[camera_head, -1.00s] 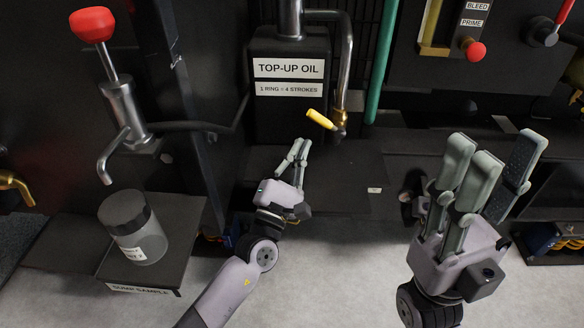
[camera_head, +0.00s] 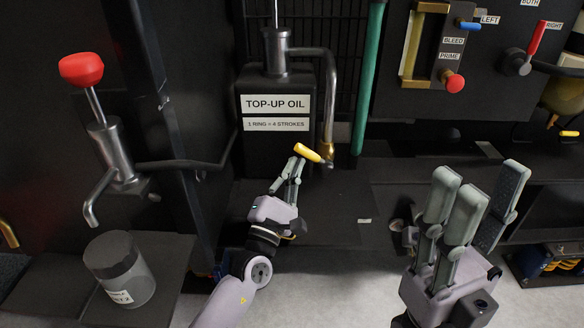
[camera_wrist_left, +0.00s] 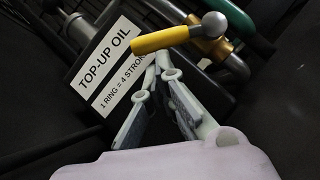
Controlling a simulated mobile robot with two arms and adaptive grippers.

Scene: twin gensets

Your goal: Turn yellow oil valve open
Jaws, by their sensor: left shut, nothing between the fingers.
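The yellow oil valve handle (camera_head: 307,152) sticks out to the left from the brass fitting (camera_head: 328,152) at the bottom of the metal pipe beside the top-up oil tank (camera_head: 251,85). In the left wrist view the yellow handle (camera_wrist_left: 163,39) lies across the view just beyond the fingertips. My left gripper (camera_head: 296,164) is shut and empty, with its fingertips just below the handle. I cannot tell whether they touch it. My right gripper (camera_head: 476,190) is raised at the right with its fingers spread apart, empty.
A red-knobbed pump (camera_head: 115,154) and a grey sample jar (camera_head: 119,267) on a dark shelf stand at the left. A green pipe (camera_head: 367,80) runs behind the valve. A control panel with levers (camera_head: 482,60) is at the upper right. The dark ledge below the valve looks mostly clear.

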